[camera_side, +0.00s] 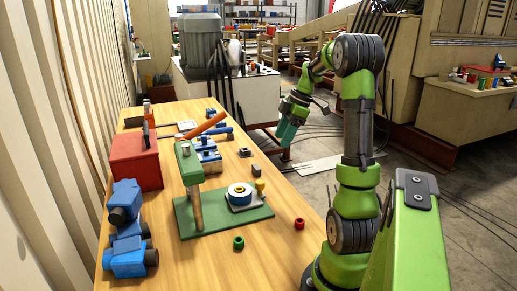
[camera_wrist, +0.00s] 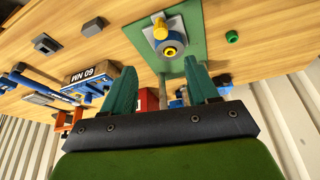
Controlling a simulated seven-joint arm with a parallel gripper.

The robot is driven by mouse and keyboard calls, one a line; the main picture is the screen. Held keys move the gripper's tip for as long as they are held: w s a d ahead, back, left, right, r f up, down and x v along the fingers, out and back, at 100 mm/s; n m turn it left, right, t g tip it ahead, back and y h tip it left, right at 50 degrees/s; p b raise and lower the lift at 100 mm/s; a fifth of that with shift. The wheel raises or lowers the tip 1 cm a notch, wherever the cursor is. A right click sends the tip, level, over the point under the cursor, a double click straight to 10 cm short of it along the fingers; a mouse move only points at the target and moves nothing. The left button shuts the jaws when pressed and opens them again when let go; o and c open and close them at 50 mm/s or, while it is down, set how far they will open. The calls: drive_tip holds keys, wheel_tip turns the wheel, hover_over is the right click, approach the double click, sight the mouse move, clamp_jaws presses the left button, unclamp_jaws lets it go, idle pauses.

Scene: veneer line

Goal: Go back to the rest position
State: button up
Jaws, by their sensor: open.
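My gripper (camera_side: 287,134) hangs in the air beyond the table's right edge in the side view, pointing down. In the wrist view its two teal fingers stand wide apart with nothing between them (camera_wrist: 161,84). My green and black arm rises from beside the table's right edge and bends over at the top.
The wooden table (camera_side: 265,262) bears a green fixture plate (camera_side: 190,222) with a blue and yellow round part (camera_side: 240,193), a red box (camera_side: 136,160), blue motor-like parts (camera_side: 128,258), and small red (camera_side: 299,223) and green (camera_side: 238,243) nuts. A grey machine (camera_side: 253,95) stands behind.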

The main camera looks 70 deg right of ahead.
drive_tip(key=a+r+m+t, duration=0.1)
drive_tip(key=a+m, duration=0.4)
drive_tip(key=a, duration=1.2)
drive_tip(key=a+r+m+t, duration=0.2)
drive_tip(key=a+m, duration=0.3)
drive_tip(key=a, duration=1.3)
drive_tip(key=shift+s+r+m+t, duration=0.3)
drive_tip(key=shift+s+r+m, duration=0.1)
drive_tip(key=shift+r, duration=0.1)
